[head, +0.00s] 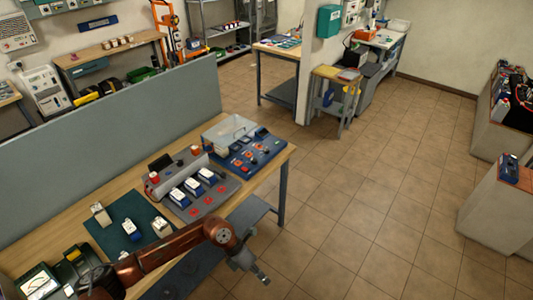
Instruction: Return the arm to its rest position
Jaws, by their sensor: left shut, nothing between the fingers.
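My left gripper (261,276) is in the head view at the lower middle. Its arm comes in from the lower left, over the front edge of the wooden workbench (277,161). The gripper is shut and empty, and it hangs out in front of the bench above the tiled floor. It touches nothing that I can see. My right gripper is not in view.
On the bench lie a dark green mat (105,236) with several small devices, a grey panel (228,187) with blue-and-white modules, and a clear-lidded box (230,130). A grey partition (120,140) stands behind. The tiled floor (370,220) to the right is clear.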

